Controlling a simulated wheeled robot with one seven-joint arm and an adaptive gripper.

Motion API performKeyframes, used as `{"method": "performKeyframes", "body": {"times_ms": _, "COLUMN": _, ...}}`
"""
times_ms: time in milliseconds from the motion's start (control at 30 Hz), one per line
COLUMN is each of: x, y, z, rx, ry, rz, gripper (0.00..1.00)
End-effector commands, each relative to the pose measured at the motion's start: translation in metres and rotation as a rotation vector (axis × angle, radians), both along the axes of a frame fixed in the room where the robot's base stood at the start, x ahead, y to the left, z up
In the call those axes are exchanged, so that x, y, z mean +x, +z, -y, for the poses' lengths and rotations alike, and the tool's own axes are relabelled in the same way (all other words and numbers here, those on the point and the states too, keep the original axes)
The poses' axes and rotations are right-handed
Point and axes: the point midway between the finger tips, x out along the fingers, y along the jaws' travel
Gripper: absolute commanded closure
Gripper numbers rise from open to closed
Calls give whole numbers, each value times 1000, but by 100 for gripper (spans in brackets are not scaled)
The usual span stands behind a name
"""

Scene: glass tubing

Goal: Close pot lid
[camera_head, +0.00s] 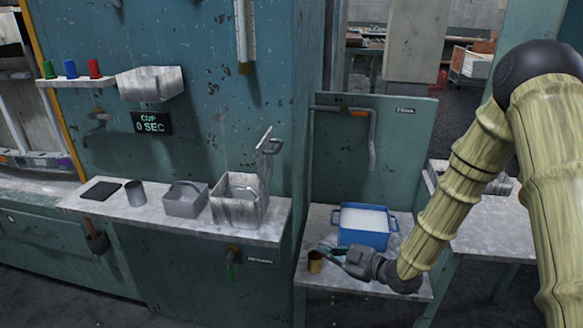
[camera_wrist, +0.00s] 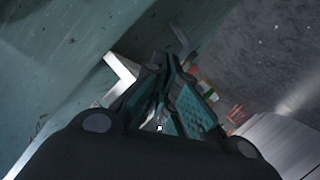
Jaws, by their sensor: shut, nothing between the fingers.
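A square grey metal pot (camera_head: 240,210) stands at the right end of the left counter in the head view. Its lid (camera_head: 265,160) stands upright on the right side, with a handle on it, so the pot is open at the top. My gripper (camera_head: 330,250) is over the lower bench, in front of a blue two-handled pot (camera_head: 365,224) with white contents. It is well to the right of and below the grey pot. In the wrist view my gripper (camera_wrist: 168,65) has its teal fingers together with nothing between them. The grey pot cannot be made out there.
A small brown cup (camera_head: 315,262) stands close to my fingertips; I cannot tell whether they touch. A grey bin (camera_head: 185,199), a metal cup (camera_head: 135,193) and a dark pad (camera_head: 101,191) line the left counter. A bent pipe (camera_head: 372,140) hangs above the blue pot.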

Motion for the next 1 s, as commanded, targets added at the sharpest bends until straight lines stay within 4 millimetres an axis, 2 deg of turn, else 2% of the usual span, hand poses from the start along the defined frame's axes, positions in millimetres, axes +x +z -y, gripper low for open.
{"method": "performKeyframes", "body": {"times_ms": 33, "x": 15, "y": 31, "z": 2, "rx": -6, "ry": 52, "rz": 123, "gripper": 100}}
{"method": "performKeyframes", "body": {"times_ms": 200, "x": 36, "y": 132, "z": 8, "rx": -52, "ry": 235, "rz": 530, "gripper": 100}}
{"method": "performKeyframes", "body": {"times_ms": 300, "x": 36, "y": 182, "z": 16, "rx": -85, "ry": 327, "rz": 748, "gripper": 100}}
{"method": "performKeyframes", "body": {"times_ms": 400, "x": 31, "y": 220, "z": 24, "rx": -116, "ry": 399, "rz": 924, "gripper": 100}}
{"method": "performKeyframes", "body": {"times_ms": 533, "x": 23, "y": 248, "z": 31, "rx": -141, "ry": 457, "rz": 1066, "gripper": 100}}
{"method": "performKeyframes", "body": {"times_ms": 700, "x": 19, "y": 260, "z": 31, "rx": -151, "ry": 484, "rz": 1124, "gripper": 100}}
{"method": "performKeyframes", "body": {"times_ms": 867, "x": 23, "y": 263, "z": 17, "rx": -152, "ry": 484, "rz": 1122, "gripper": 100}}
{"method": "performKeyframes", "body": {"times_ms": 1000, "x": 29, "y": 268, "z": -4, "rx": -150, "ry": 486, "rz": 1122, "gripper": 100}}
